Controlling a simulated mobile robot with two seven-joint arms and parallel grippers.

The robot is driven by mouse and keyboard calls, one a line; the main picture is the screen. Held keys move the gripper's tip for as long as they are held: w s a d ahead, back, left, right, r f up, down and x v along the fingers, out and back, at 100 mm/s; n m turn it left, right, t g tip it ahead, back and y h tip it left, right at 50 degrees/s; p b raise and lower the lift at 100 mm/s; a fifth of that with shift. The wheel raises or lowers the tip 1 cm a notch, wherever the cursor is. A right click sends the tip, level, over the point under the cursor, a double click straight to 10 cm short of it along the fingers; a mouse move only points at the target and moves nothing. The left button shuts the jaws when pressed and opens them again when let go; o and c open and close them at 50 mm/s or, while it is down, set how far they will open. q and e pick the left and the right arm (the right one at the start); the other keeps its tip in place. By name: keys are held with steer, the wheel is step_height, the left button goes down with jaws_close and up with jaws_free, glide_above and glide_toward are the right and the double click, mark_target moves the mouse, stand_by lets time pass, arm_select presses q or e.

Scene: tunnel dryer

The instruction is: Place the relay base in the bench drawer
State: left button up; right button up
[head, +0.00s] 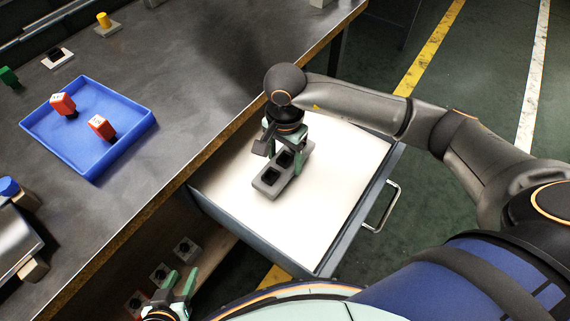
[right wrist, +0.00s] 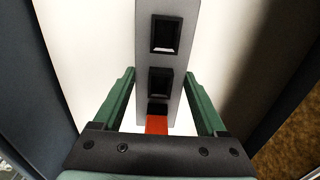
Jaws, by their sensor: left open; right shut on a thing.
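The relay base (head: 270,184) is a long grey block with black square sockets. It is over the white floor of the open bench drawer (head: 322,225), inside its walls. My right gripper (head: 283,160) is shut on the relay base from above and hides part of it. In the right wrist view the relay base (right wrist: 180,60) runs between the green fingers (right wrist: 160,100), with a red patch at its near end. I cannot tell whether it touches the drawer floor. My left gripper (head: 181,279) is open and empty, low in front of the bench.
A blue tray (head: 128,140) with two red blocks is on the metal bench (head: 190,60). Small pieces stand at the bench's far left. Several small socketed blocks (head: 185,247) lie on a shelf below the bench. The drawer's right part is clear.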

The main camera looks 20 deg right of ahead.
mark_target(285, 162)
steer(key=shift+f, duration=1.5)
steer(key=shift+f, duration=0.15)
steer(key=o, duration=1.5)
step_height(285, 162, up, 12)
steer(key=shift+r+p, duration=0.15)
steer(key=shift+p, duration=0.25)
